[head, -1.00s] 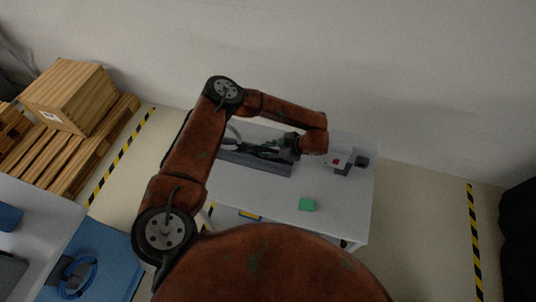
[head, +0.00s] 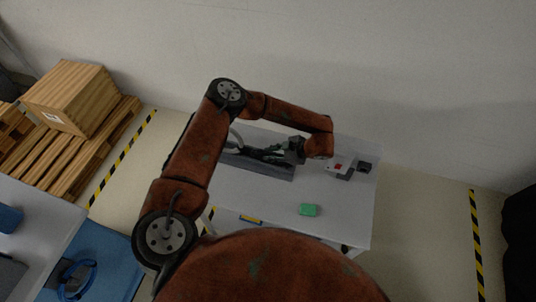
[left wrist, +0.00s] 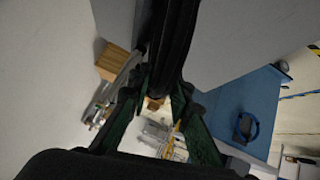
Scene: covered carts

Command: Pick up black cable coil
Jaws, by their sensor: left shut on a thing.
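The black cable coil (left wrist: 176,45) shows in the left wrist view as a thick dark band rising from between the green-lined fingers. My left gripper (left wrist: 160,100) is shut on it. In the head view my left gripper (head: 262,152) points left, over the dark grey tray (head: 262,169) at the back left of the white cart. The coil is hard to tell from the dark fingers there, and my arm covers part of the area. I cannot tell how far the coil is above the tray. My right gripper is not in view.
On the white cart (head: 270,205) are a green block (head: 308,210) and a white-and-red box (head: 338,165) with a small dark block (head: 364,167) beside it. At left, a blue cable coil (head: 77,280) lies on a blue surface (head: 105,255). Wooden crate (head: 72,97) and pallets stand behind.

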